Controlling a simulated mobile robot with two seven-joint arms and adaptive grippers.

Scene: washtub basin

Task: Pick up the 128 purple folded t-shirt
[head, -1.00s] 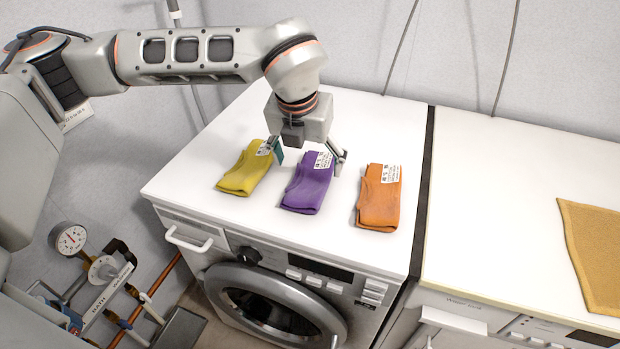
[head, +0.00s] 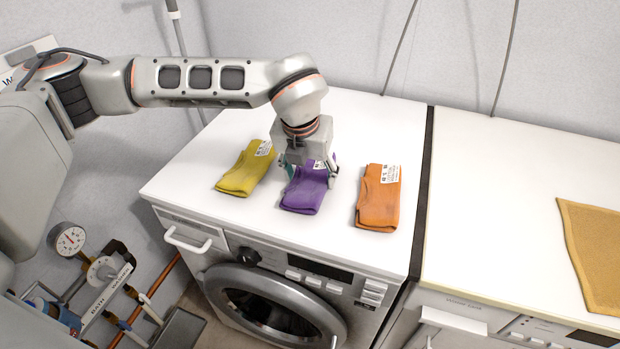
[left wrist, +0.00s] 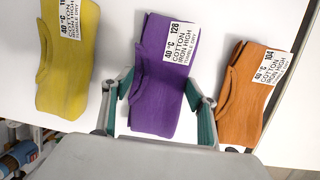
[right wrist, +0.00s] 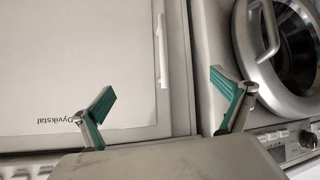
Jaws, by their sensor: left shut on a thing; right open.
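The purple folded t-shirt (head: 303,196) lies on the white top of the left washing machine, between a yellow and an orange one. In the left wrist view the purple t-shirt (left wrist: 160,88) has a white label reading 128. My left gripper (head: 309,174) points down over it, one finger at each long side. In the left wrist view my left gripper (left wrist: 158,106) is shut on the purple t-shirt, which still appears to lie on the top. My right gripper (right wrist: 161,96) is open and empty, in front of the machine fronts.
A yellow folded t-shirt (head: 241,172) lies close left of the purple one. An orange folded t-shirt (head: 378,205), labelled 104, lies to its right. A dark gap (head: 425,185) separates the machine tops. A tan cloth (head: 593,250) lies at far right; the top between is clear.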

